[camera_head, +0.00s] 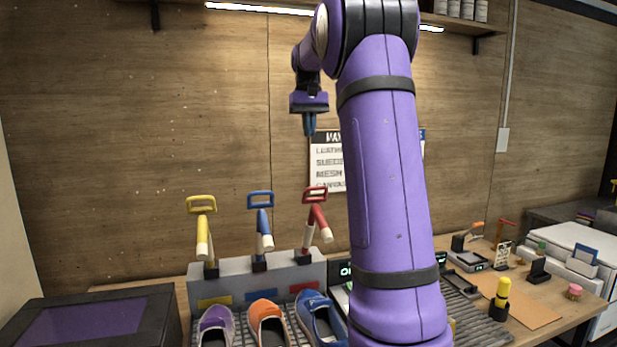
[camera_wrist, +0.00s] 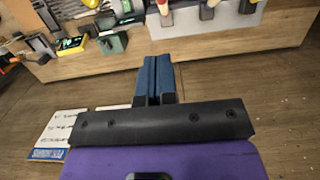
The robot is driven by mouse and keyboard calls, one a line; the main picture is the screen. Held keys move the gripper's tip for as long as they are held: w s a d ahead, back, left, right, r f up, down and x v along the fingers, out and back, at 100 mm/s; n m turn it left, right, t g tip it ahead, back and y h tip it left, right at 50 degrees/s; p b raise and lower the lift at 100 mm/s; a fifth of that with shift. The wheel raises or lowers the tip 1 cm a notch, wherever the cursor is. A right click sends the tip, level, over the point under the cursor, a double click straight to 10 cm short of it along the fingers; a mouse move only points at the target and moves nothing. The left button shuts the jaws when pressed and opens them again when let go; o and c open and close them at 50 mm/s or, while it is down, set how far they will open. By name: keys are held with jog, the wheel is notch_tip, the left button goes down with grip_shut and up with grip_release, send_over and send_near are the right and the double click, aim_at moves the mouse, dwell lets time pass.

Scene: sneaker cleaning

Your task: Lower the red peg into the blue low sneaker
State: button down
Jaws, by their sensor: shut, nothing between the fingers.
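The red peg (camera_head: 318,217) has a loop handle on top and a pale lower end. It stands tilted at the right of a grey rack (camera_head: 286,278), beside the blue and yellow pegs. The blue low sneaker (camera_head: 318,315) lies below it, in front of the rack, its opening showing and its right side partly hidden by my arm. My gripper (camera_head: 309,129) hangs high above the red peg, well apart from it. Its blue fingers are together and empty; they also show shut in the wrist view (camera_wrist: 155,72).
The blue peg (camera_head: 262,229) and yellow peg (camera_head: 203,235) stand left of the red peg. An orange sneaker (camera_head: 267,322) and a purple sneaker (camera_head: 216,326) lie left of the blue one. A dark box (camera_head: 95,320) is at the far left. A wall sign (camera_head: 328,165) hangs behind.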

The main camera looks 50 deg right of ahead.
jog(key=s+f, duration=0.1)
jog(key=f, duration=0.2)
jog(key=s+a+f, duration=0.1)
jog(key=f, duration=0.3)
jog(key=s+a+f, duration=0.1)
jog(key=f, duration=0.3)
jog(key=shift+s+a+f, duration=0.2)
jog(key=shift+s+f, duration=0.2)
jog(key=shift+f, duration=0.05)
